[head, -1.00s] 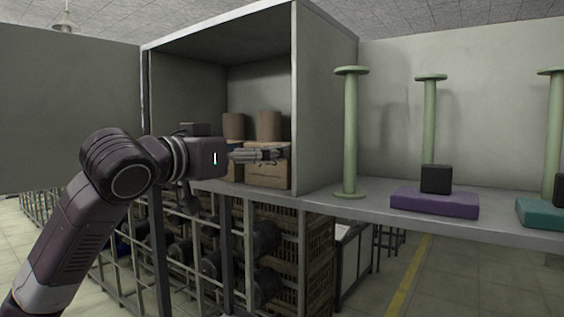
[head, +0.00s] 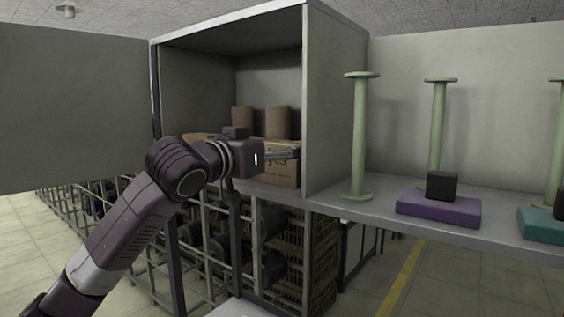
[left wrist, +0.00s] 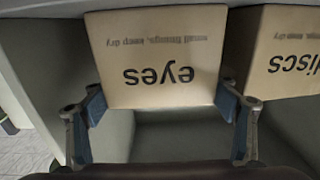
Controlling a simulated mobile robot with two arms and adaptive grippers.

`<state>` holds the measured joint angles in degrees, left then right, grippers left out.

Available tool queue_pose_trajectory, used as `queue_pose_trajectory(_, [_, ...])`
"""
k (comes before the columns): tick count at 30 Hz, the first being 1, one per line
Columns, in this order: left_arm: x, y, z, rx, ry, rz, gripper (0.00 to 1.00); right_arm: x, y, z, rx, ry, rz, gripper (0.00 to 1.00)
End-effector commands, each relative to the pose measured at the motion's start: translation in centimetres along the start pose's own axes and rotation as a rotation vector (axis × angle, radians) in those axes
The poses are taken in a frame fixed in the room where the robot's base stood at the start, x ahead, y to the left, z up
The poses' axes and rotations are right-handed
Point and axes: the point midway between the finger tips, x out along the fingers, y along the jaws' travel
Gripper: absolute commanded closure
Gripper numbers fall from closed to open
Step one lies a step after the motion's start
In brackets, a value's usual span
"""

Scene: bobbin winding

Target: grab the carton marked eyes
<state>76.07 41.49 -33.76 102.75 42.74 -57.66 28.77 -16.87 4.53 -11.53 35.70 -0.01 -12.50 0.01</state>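The carton marked eyes (left wrist: 160,70) is a tan box whose printed face appears upside down in the left wrist view. In the head view a tan carton, apparently this one (head: 283,178), sits by the cabinet's right wall, partly hidden by my left gripper. My left gripper (head: 290,154) reaches into the cabinet at the carton's upper part. In the left wrist view its two blue-padded fingers (left wrist: 162,108) are spread, one at each side of the carton's edge. I cannot tell whether the pads touch it. My right gripper is not in view.
A carton marked discs (left wrist: 280,55) stands beside it. Brown cylinders (head: 278,122) stand behind. The cabinet's right side wall (head: 335,110) is close to my gripper. Green spools (head: 360,140) and a purple block (head: 438,208) stand on the shelf outside.

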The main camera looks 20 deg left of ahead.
Motion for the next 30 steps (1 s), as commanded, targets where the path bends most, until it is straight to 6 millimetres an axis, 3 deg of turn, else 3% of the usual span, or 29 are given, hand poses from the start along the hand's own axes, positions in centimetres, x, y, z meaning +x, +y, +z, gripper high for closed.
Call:
queue_pose_trajectory(6, [-0.1,0.0,-0.1,0.0,0.003,0.0,0.51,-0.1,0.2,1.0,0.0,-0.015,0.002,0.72])
queue_pose_trajectory(14, [-0.1,0.0,-0.1,0.0,0.003,0.0,0.51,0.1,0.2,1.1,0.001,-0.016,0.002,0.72])
queue_pose_trajectory(21, [-0.4,-0.2,-0.7,-0.002,0.005,0.001,0.51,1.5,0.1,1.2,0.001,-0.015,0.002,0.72])
queue_pose_trajectory(30, [-0.4,-0.1,-6.5,-0.002,0.008,0.002,0.51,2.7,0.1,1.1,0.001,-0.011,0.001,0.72])
